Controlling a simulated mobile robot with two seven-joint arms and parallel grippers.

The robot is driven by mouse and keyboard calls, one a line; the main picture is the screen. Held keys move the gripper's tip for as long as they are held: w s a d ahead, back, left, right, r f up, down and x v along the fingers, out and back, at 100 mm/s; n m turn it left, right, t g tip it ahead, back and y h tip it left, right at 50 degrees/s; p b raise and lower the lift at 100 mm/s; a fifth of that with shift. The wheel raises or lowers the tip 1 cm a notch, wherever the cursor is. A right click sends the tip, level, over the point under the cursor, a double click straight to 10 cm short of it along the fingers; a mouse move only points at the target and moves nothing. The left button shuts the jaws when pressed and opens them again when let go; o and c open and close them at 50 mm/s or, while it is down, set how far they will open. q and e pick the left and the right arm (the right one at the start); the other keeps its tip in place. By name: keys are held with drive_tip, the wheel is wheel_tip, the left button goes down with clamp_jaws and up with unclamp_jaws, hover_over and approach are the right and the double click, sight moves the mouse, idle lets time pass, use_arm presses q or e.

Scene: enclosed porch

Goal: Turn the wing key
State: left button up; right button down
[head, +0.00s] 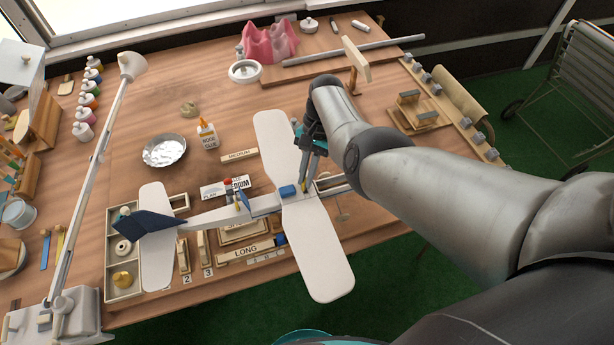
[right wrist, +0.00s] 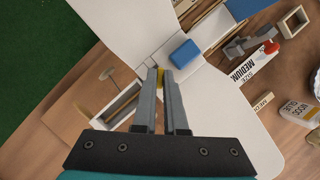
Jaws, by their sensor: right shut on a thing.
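A model plane with a white wing (head: 318,245), a pale fuselage (head: 220,213) and a dark blue tail fin (head: 148,221) sits at the table's middle front. The wing fills much of the right wrist view (right wrist: 120,30). My right gripper (head: 304,180) points down at the wing's middle. Its fingers are shut on the small yellow wing key (right wrist: 159,76), mostly hidden between the fingertips. A blue block (head: 287,191) lies on the wing beside the fingertips; it also shows in the right wrist view (right wrist: 185,53). My left gripper is not in view.
A glue bottle (head: 207,134) and a silver bowl (head: 164,151) stand left of the wing. Wooden blocks labelled LONG (head: 238,253) and MEDIUM (head: 239,156) lie near the fuselage. A lamp arm (head: 93,180) stands at left.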

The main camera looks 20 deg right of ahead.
drive_tip(key=n+g+h+b, duration=0.1)
drive_tip(key=n, duration=0.3)
drive_tip(key=shift+w+f+n+b, duration=0.1)
drive_tip(key=shift+n+b, duration=0.25)
drive_tip(key=shift+n, duration=0.05)
drive_tip(key=shift+a+n+h+b, duration=0.1)
drive_tip(key=shift+n+h+b, duration=0.3)
drive_tip(key=shift+n, duration=0.7)
drive_tip(key=shift+a+n+h+b, duration=0.1)
drive_tip(key=shift+n+h, duration=0.5)
drive_tip(key=shift+n, duration=0.5)
drive_tip(key=c, duration=1)
unclamp_jaws()
drive_tip(key=shift+o, duration=0.2)
